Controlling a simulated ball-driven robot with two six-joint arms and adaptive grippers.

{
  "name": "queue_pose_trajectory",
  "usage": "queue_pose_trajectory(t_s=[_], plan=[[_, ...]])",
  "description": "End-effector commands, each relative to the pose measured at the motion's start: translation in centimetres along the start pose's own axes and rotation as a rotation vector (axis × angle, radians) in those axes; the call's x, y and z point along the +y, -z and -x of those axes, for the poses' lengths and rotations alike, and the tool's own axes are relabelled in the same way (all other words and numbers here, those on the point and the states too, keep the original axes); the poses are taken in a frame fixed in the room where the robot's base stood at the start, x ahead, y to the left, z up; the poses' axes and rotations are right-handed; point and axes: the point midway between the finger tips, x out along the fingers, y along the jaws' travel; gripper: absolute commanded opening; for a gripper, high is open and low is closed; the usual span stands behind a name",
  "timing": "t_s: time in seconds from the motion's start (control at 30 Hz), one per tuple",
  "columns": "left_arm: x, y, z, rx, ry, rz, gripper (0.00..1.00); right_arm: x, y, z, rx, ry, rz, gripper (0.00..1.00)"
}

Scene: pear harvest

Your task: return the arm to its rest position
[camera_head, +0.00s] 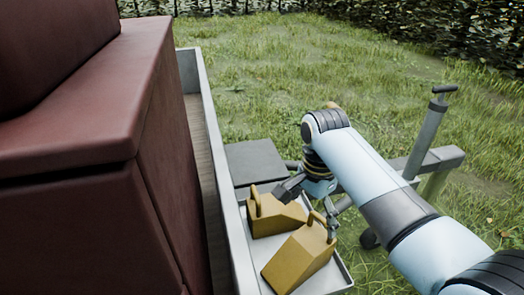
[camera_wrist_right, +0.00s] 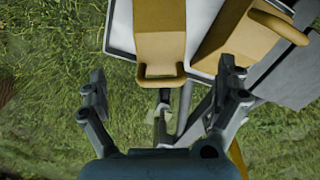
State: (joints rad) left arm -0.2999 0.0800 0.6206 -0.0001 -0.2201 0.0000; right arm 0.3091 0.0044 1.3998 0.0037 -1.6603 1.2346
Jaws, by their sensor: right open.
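My right arm reaches in from the lower right in the head view, bent down at the wrist. In the head view the nearer can (camera_head: 298,262) and the farther can (camera_head: 275,216) sit on a pale tray (camera_head: 338,281). My left gripper is not in view.
A dark red box-like seat (camera_head: 100,110) fills the left. A pale trailer wall (camera_head: 205,110) runs beside the tray. A dark flat panel (camera_head: 255,160) lies behind the cans. A grey post with a handle (camera_head: 430,125) stands right of my arm. Open grass (camera_head: 290,65) lies behind, up to a hedge.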

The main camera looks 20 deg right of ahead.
Motion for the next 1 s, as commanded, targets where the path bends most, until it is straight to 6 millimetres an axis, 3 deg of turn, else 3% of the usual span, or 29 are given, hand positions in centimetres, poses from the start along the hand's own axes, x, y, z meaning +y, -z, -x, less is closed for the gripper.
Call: queue_pose_trajectory(t_s=[0.17, 0.37, 0.5, 0.6, 1.0], plan=[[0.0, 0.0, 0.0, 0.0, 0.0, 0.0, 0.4, 1.4, -0.1, -0.3, 0.01, 0.008, 0.056, 1.0], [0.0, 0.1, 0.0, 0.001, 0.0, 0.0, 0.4, 9.5, -1.0, 0.1, 0.086, 0.054, 0.435, 1.0], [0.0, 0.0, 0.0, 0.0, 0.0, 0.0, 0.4, 14.3, -2.0, 2.0, 0.146, 0.076, 0.704, 1.0], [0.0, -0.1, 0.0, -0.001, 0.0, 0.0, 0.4, 16.9, -2.8, 3.4, 0.18, 0.084, 0.851, 1.0], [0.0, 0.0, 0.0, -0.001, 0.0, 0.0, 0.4, 23.3, -5.2, 9.1, 0.28, 0.092, 1.265, 1.0]])
